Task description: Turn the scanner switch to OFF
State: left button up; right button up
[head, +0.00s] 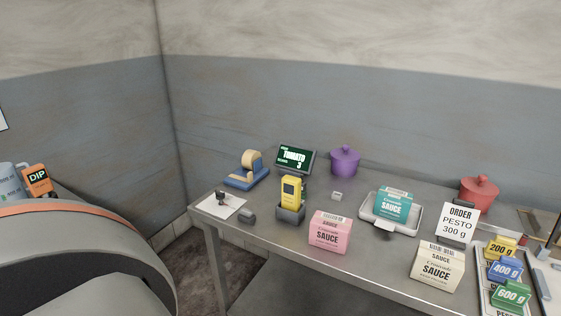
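A yellow handheld device (291,189), which looks like the scanner, stands upright in a dark dock (290,214) on the metal table. Left of it, a small dark knob-like part (222,198) sits on a white plate (232,206) near the table's left end. It may be the switch, but its setting and any lettering are too small to read. A small dark grey block (247,216) lies between the plate and the dock. Neither of my grippers is in view.
Behind the dock are a tape dispenser (247,170), a screen reading TOMATO 3 (295,158) and a purple pot (345,161). A pink sauce carton (329,231) stands in front. A tray (415,225) with a teal carton (393,203) is farther right.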

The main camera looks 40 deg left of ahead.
aim_at(220, 195)
jog(key=u, duration=1.85)
